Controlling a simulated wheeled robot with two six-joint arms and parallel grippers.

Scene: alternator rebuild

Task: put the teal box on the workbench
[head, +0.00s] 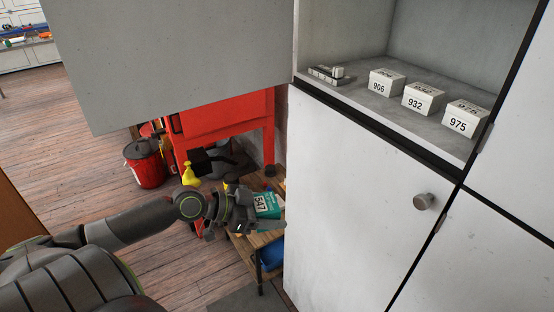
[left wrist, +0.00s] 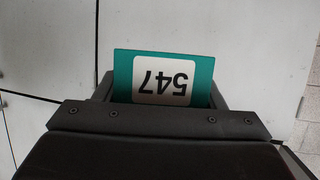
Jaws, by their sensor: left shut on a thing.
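The teal box (head: 268,207) has a white label reading 547. My left gripper (head: 246,208) is shut on it and holds it beside the white cabinet, above a low wooden-topped stand. In the left wrist view the teal box (left wrist: 205,72) sticks out beyond the dark gripper body, its label upside down. The gripper hides part of the box. A white bench (head: 30,57) with small items on top stands far off at the upper left; I cannot tell whether it is the workbench. My right gripper is not in view.
White boxes marked 906 (head: 386,83), 932 (head: 423,100) and 975 (head: 465,118) sit in the open cabinet (head: 335,150). An open grey door (head: 180,60) juts left. A red bin (head: 145,163) and red stand (head: 225,120) are behind. Wooden floor is clear at left.

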